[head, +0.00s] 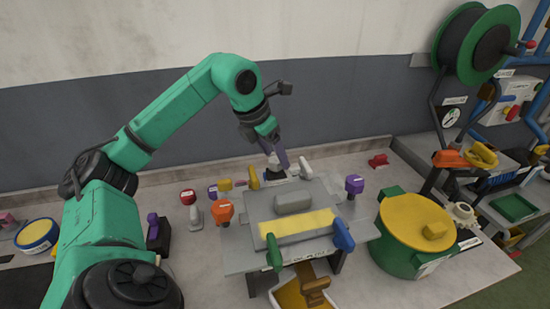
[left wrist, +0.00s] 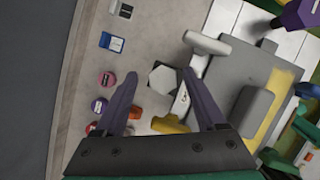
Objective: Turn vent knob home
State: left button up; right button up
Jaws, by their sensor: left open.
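My left gripper (head: 279,160) hangs from above at the back edge of the grey raised fixture (head: 238,262). In the left wrist view its two purple fingers (left wrist: 160,76) are apart and empty. A white-topped hexagonal piece (left wrist: 165,78) shows between and beyond the fingertips; I cannot tell whether they touch it. A white T-shaped handle (left wrist: 208,43) and a yellow handle (left wrist: 170,124) stand on either side of it; they also show in the head view as the white handle (head: 306,168) and the yellow handle (head: 253,178). No label reads clearly, so I cannot tell which is the vent knob.
An orange knob (head: 224,210), a purple knob (head: 354,185), a blue handle (head: 343,236) and a green handle (head: 273,250) surround the fixture. A green pot with a yellow lid (head: 410,220) stands at right. A red button (head: 188,197) sits at left. The back bench strip is mostly clear.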

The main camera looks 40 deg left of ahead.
pick_arm(q)
jog(key=shift+d+f, duration=0.1)
jog(key=shift+f, duration=0.2)
jog(key=shift+d, duration=0.1)
grip_shut()
pick_arm(e)
jog(key=shift+s+a, duration=0.1)
jog(key=shift+a, duration=0.3)
